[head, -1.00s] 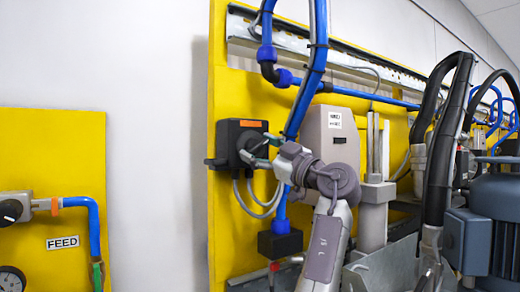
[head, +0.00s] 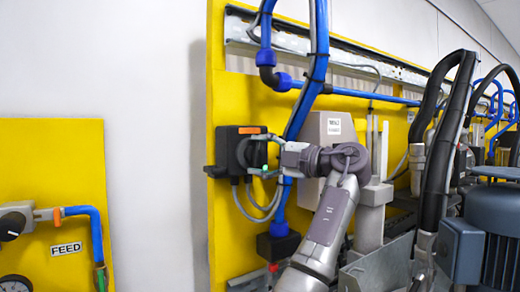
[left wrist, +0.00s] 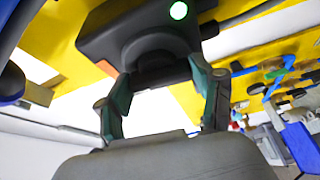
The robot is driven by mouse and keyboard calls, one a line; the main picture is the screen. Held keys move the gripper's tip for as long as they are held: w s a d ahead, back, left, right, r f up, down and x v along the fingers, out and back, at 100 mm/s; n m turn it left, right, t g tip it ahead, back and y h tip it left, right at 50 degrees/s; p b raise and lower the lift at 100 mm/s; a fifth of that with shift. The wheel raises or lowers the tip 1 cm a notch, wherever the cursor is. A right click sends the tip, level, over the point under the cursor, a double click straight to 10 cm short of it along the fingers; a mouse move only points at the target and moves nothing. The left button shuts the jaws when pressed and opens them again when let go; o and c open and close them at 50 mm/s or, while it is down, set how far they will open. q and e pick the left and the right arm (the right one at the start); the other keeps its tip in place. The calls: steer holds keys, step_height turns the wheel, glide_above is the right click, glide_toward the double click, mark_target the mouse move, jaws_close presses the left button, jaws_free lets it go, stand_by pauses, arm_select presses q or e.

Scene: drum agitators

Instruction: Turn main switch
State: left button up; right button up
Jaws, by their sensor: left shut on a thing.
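The main switch is a black box (head: 229,146) with an orange strip on top, fixed to the left side of the tall yellow panel. Its dark knob (left wrist: 155,65) faces me in the left wrist view, below a lit green lamp (left wrist: 179,10) on the box. My left gripper (head: 252,154) is at the front of the box, shut on the knob. In the left wrist view its two green-grey fingers (left wrist: 158,80) stand on either side of the knob. The knob's exact angle is hard to tell. My right gripper is in neither view.
A grey cabinet (head: 326,128) and blue pipes (head: 311,75) are close behind and right of my left gripper. A motor (head: 492,225) and black hoses (head: 447,140) stand further right. A yellow FEED panel (head: 55,180) is at left.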

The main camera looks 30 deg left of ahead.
arm_select(q)
steer(key=shift+r+n+p, duration=0.15)
steer(key=shift+n+p, duration=0.15)
steer(key=shift+n, duration=0.3)
steer(key=shift+h, duration=0.3)
steer(key=o, duration=1.1)
steer(key=shift+o, duration=0.2)
steer(key=d, duration=1.2)
